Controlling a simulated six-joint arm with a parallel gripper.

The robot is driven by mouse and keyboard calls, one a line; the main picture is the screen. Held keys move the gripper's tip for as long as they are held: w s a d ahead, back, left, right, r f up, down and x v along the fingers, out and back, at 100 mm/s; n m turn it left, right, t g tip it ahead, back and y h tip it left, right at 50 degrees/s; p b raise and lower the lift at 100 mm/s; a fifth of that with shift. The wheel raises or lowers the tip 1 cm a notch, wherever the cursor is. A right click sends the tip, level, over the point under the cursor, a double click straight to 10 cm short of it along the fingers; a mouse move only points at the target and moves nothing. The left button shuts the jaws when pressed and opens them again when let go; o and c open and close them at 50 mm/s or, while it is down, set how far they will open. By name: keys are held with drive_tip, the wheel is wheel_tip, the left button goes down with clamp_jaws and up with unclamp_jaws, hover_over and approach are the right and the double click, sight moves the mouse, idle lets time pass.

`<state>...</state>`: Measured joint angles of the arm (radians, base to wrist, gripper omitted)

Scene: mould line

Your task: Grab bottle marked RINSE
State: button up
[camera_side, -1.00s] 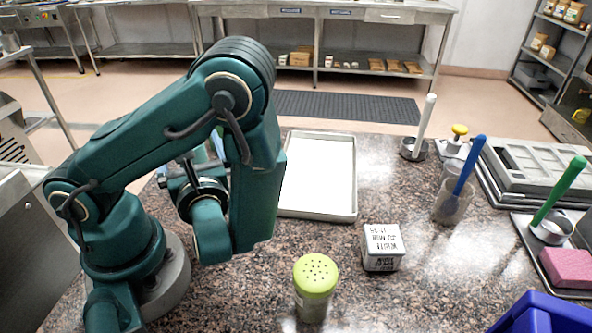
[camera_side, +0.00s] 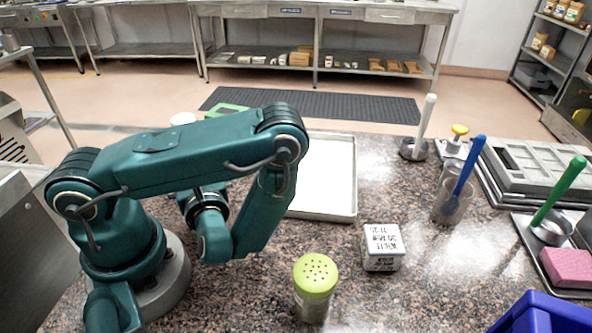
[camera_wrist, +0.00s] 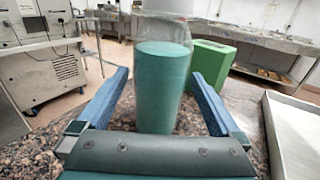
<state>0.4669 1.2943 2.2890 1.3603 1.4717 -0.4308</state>
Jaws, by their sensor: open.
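A clear bottle with teal liquid (camera_wrist: 163,85) stands upright straight ahead in the wrist view. Its top is cut off by the picture's edge, and I can read no RINSE mark on it. My gripper (camera_wrist: 160,76) is open, with one blue finger to each side of the bottle's lower part. I cannot tell how far the fingertips reach along it. In the side view my arm hides the gripper and most of that area; a white round top (camera_side: 182,118) shows behind the arm.
A green container (camera_wrist: 210,65) stands close behind the bottle on the right. A pale tray (camera_wrist: 292,130) lies to the right. In the side view, a green-lidded shaker (camera_side: 316,285), a labelled tin (camera_side: 382,250) and a cup with a blue-handled tool (camera_side: 452,208) stand on the counter.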

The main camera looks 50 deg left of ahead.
drive_tip(key=shift+a, duration=0.35)
clamp_jaws()
drive_tip(key=shift+r, duration=0.2)
